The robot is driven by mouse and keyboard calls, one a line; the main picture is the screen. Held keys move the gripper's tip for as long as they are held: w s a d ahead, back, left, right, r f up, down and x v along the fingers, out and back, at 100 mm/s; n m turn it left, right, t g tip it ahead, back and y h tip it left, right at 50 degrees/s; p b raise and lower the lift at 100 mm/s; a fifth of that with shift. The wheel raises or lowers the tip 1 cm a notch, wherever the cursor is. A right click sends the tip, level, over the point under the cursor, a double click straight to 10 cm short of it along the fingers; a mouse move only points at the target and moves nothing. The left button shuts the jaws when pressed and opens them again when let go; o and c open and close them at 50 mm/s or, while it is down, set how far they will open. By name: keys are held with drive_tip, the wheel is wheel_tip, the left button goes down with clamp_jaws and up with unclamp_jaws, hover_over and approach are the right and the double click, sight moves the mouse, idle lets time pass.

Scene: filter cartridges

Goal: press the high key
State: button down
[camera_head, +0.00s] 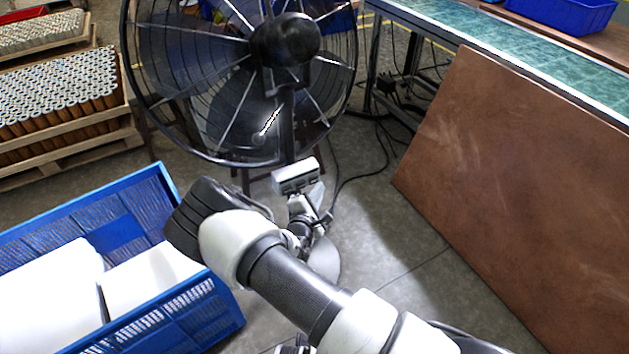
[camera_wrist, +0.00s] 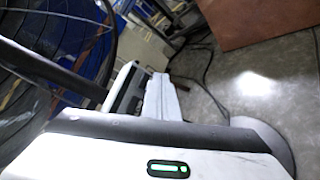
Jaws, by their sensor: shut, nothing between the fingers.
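A large black caged fan (camera_head: 250,75) stands on the floor in front of me. A small pale box (camera_head: 295,174), which looks like its control box, sits below the cage on the fan's stand. In the wrist view the box (camera_wrist: 122,84) shows at an angle with a dark face. I cannot make out single keys, so the high key cannot be told apart. My gripper (camera_head: 311,190) is shut and empty, just below the box. In the wrist view its pale fingers (camera_wrist: 160,80) point up beside the dark face; whether they touch it cannot be told.
A blue crate (camera_head: 222,318) with white blocks stands at lower left. Pallets of cartridges (camera_head: 62,85) stand at far left. A brown board (camera_head: 530,185) leans at right by a green-topped table (camera_head: 510,42). Black cables (camera_head: 378,160) lie on the floor; floor at centre right is clear.

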drive_tip(key=shift+w+a+f+b, duration=0.1)
drive_tip(key=shift+w+b, duration=0.05)
drive_tip(key=shift+b, duration=0.15)
drive_tip(key=shift+w+a, duration=0.15)
drive_tip(key=shift+w, duration=0.1)
drive_tip(key=shift+w+a+b, duration=0.2)
drive_tip(key=shift+w+b, duration=0.1)
drive_tip(key=shift+b, duration=0.35)
idle(0.6)
drive_tip(key=shift+s+d, duration=0.4)
drive_tip(key=shift+s, duration=0.3)
drive_tip(key=s+d+p, duration=0.1)
drive_tip(key=s, duration=0.1)
drive_tip(key=s+d, duration=0.2)
drive_tip(key=shift+p, duration=0.35)
drive_tip(key=shift+r, duration=0.2)
idle(0.4)
